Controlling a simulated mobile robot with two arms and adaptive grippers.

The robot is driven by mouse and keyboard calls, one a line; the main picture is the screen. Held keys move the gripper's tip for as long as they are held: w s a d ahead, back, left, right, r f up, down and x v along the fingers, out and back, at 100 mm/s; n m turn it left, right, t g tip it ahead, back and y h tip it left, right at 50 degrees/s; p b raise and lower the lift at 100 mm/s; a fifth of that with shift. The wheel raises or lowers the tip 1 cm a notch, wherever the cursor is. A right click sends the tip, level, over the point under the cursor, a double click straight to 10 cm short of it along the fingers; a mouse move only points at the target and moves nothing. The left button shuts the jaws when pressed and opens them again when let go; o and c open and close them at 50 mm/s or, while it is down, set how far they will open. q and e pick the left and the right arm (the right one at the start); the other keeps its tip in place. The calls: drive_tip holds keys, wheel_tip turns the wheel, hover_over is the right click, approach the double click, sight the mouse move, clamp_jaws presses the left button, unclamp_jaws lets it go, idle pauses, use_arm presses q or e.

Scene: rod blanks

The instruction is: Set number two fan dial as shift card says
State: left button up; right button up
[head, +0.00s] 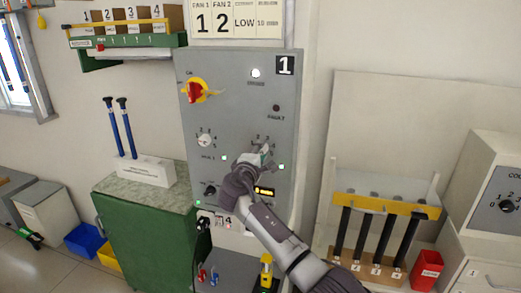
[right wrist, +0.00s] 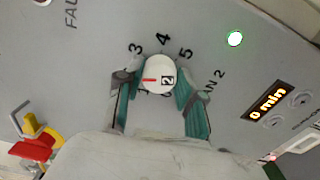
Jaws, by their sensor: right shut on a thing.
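The fan 2 dial (right wrist: 160,75) is a round white knob with a "2" label and a red pointer mark. The mark points left in the right wrist view; the number beside it is hidden by a finger. The 3, 4 and 5 show around the upper side. My right gripper (right wrist: 159,90) is shut on the knob, one teal finger on each side. In the head view, my right gripper (head: 262,158) covers most of this dial. The shift card (head: 237,19) reads 1 under FAN 1 and 2 under FAN 2. My left gripper is not in view.
The fan 1 dial (head: 204,140) is left of my gripper on the grey panel (head: 240,85). A red-and-yellow switch (head: 196,90) sits above it. A lit timer display (right wrist: 267,100) reads "0 min" beside the dial. A rack of black rods (head: 375,208) stands at right.

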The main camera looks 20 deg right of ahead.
drive_tip(key=shift+n, duration=0.7)
drive_tip(key=o, duration=1.1)
drive_tip(key=shift+a, duration=0.1)
drive_tip(key=shift+o, duration=0.2)
drive_tip(key=v, duration=1.2)
